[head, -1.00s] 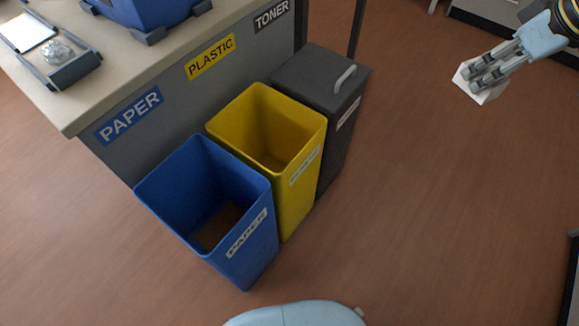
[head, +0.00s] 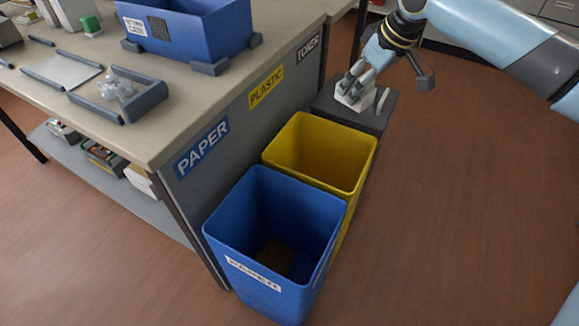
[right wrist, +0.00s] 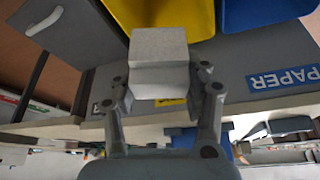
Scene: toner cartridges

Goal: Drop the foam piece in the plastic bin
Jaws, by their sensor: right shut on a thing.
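My right gripper (head: 352,88) is shut on a white foam piece (head: 350,99). In the head view it holds the piece over or near the dark toner bin, behind the yellow bin. In the right wrist view the foam piece (right wrist: 159,62) is a pale block between the two fingers (right wrist: 160,95). The plastic bin (head: 320,150) is yellow and open at the top, with no contents visible. Its edge also shows in the right wrist view (right wrist: 180,14), beyond the foam. My left gripper is not in view.
The blue paper bin (head: 275,215) stands in front of the yellow bin. The dark lidded toner bin (head: 378,118) stands behind it. A workbench (head: 190,110) with a blue crate (head: 190,30) runs along their left. Open floor lies to the right.

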